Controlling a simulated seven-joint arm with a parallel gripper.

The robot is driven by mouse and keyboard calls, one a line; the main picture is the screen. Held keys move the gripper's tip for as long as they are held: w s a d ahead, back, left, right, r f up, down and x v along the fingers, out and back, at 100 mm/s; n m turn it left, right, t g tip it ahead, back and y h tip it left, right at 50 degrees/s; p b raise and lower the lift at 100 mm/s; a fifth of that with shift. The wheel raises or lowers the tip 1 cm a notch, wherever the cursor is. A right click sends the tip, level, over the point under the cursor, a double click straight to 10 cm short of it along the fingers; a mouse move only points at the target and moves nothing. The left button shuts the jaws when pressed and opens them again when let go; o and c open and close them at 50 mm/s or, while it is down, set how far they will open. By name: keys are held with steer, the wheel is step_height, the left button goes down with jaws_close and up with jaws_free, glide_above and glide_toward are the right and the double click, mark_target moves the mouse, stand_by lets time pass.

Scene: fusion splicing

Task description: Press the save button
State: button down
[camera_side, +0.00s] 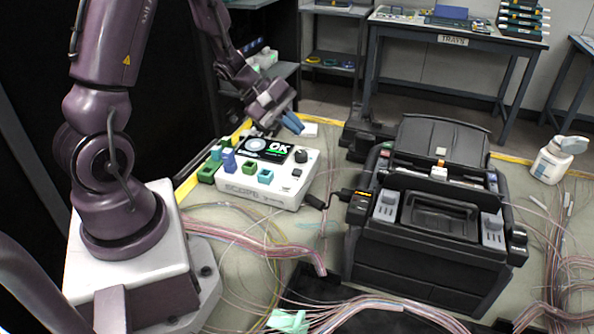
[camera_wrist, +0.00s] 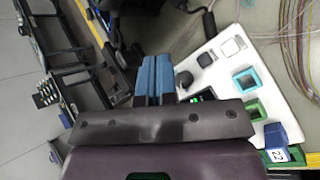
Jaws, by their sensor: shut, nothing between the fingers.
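The white scope box (camera_side: 236,187) stands on the bench in the side view, its screen (camera_side: 268,149) reading "OK". In the wrist view the box's white top (camera_wrist: 222,75) shows a white button (camera_wrist: 230,47), a grey button (camera_wrist: 205,59) and a teal-framed button (camera_wrist: 245,80). No save label is legible, so I cannot tell which is the save button. My gripper (camera_side: 293,123) is shut and empty above the box's far edge, behind the screen. Its blue fingers (camera_wrist: 155,78) lie together left of the knob (camera_wrist: 184,79).
A large black splicer (camera_side: 425,270) stands right of the box, with a black cable connector (camera_side: 325,202) between them. Loose fibres cross the bench in front. A white bottle (camera_side: 550,162) stands at the right. A trays table (camera_side: 455,38) is behind.

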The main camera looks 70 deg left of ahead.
mark_target(295, 173)
steer(key=shift+f, duration=0.1)
steer(key=shift+w+a+f, duration=0.1)
steer(key=shift+f, duration=2.05)
steer(key=shift+w+a+f, duration=0.1)
steer(key=shift+f, duration=2.05)
steer(key=shift+f, duration=0.1)
steer(key=shift+f, duration=0.3)
steer(key=shift+f, duration=0.45)
steer(key=shift+r, duration=0.9)
steer(key=shift+s+d+r, duration=0.1)
steer(key=shift+s+r, duration=0.05)
steer(key=shift+r, duration=2.35)
